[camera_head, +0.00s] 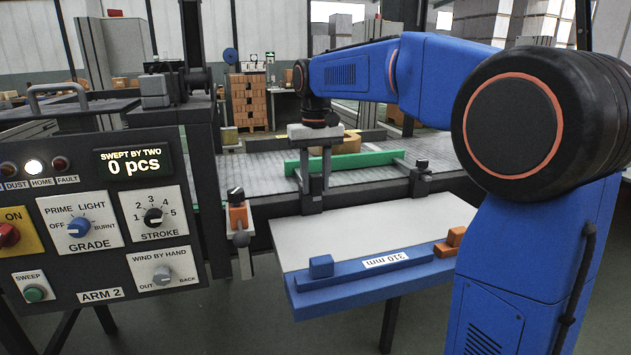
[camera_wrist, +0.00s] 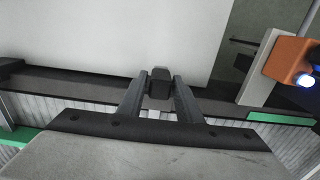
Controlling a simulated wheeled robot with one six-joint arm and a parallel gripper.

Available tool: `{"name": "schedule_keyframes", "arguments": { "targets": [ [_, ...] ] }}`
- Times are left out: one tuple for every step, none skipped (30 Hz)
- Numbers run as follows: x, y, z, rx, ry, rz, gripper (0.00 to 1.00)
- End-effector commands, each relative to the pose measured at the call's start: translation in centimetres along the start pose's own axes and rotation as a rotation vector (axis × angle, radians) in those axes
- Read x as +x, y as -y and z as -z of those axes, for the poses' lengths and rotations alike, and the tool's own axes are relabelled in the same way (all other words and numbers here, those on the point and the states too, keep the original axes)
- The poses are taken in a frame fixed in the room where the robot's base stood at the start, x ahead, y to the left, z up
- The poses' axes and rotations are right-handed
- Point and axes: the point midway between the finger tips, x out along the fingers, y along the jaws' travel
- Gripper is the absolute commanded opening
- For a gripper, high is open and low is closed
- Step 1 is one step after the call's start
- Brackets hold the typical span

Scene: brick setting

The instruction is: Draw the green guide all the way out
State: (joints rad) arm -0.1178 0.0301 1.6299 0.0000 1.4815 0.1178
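The green guide (camera_head: 365,159) is a long flat bar standing across the grey slatted bed in the head view. My gripper's fingers hide a part of it. In the wrist view its ends show at the left (camera_wrist: 14,136) and right (camera_wrist: 280,118), and my gripper hides its middle. My gripper (camera_head: 314,190) points down at the near rail of the bed. Its fingers (camera_wrist: 161,82) stand apart on either side of a small black block (camera_wrist: 160,88). Narrow gaps seem to show between block and fingers, so it looks open around the block, not clamped.
A control panel (camera_head: 100,225) stands at the left. An orange-and-black device (camera_head: 238,217) is on the rail left of my gripper. A white board (camera_head: 375,232) with a blue edge bar (camera_head: 345,275) juts out in front. A tan block (camera_head: 347,143) lies behind the guide.

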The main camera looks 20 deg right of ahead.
Motion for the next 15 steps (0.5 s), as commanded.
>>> {"name": "schedule_keyframes", "arguments": {
  "targets": [
    [0.0,0.0,0.0,0.0,0.0,0.0,0.18],
    [0.0,0.0,0.0,0.0,0.0,0.0,0.11],
    [0.0,0.0,0.0,0.0,0.0,0.0,0.02],
    [0.0,0.0,0.0,0.0,0.0,0.0,0.0],
    [0.0,0.0,0.0,0.0,0.0,0.0,0.0],
    [0.0,0.0,0.0,0.0,0.0,0.0,0.0],
    [0.0,0.0,0.0,0.0,0.0,0.0,0.0],
    [0.0,0.0,-0.1,0.0,0.0,0.0,0.0],
    [-0.1,0.0,-0.3,0.0,0.0,0.0,0.0],
    [-0.1,0.0,-0.5,0.0,-0.001,0.0,0.0],
    [-0.1,0.0,-0.8,0.0,-0.001,0.0,0.0],
    [-0.1,0.0,-1.3,0.0,-0.001,0.0,0.0],
    [-0.1,0.0,-1.7,0.0,-0.001,0.0,0.0],
    [-0.1,0.0,-2.2,0.0,-0.001,0.0,0.0],
    [-0.2,0.0,-2.9,0.0,-0.002,0.0,0.0]
  ]
}}
